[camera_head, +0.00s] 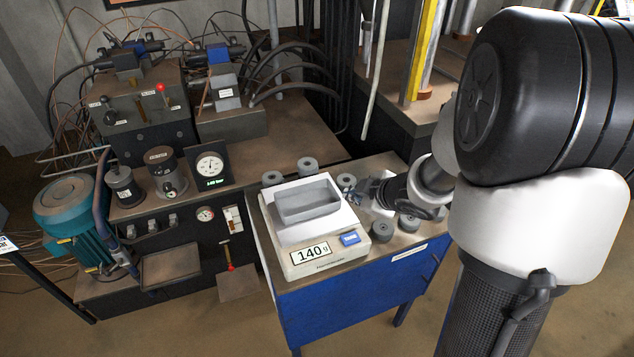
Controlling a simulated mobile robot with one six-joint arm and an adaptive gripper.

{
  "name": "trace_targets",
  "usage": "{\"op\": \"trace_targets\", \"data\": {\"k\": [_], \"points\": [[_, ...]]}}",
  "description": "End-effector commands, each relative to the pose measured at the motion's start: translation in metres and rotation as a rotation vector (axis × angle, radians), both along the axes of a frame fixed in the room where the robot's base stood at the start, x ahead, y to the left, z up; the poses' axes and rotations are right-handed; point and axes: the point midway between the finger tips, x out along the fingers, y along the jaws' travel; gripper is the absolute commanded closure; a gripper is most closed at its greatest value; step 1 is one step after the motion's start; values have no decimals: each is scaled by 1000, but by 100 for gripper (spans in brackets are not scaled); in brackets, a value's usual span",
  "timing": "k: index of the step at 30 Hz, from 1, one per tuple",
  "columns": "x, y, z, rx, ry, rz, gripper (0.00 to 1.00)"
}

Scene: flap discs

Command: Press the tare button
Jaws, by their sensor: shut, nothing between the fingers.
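A white weighing scale (325,262) stands on the blue cabinet, with a grey tray (308,209) on its pan. The tray looks empty. The scale's display (311,253) reads 140 g. The blue tare button (350,239) is at the front right of the scale, beside the display. My gripper (367,193) is just right of the scale's back part, pointing left and apart from the button. It is shut and holds nothing. Its fingertips are small and partly hard to make out here.
Several grey flap discs stand on the cabinet top (262,213), behind the scale and right of it, including one disc (381,229) near my gripper. A hydraulic unit with gauges (210,165), hoses and a teal motor (70,208) fills the left. Clear floor lies in front.

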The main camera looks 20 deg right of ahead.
Motion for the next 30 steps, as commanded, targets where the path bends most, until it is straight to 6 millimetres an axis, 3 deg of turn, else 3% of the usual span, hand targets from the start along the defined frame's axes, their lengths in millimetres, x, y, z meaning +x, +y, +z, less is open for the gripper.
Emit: {"op": "trace_targets", "data": {"k": [5, 20, 30], "points": [[-2, 7, -17, 38, 3, 74, 100], [-2, 9, -21, 41, 2, 84, 100], [-2, 9, -55, 40, 2, 83, 100]]}}
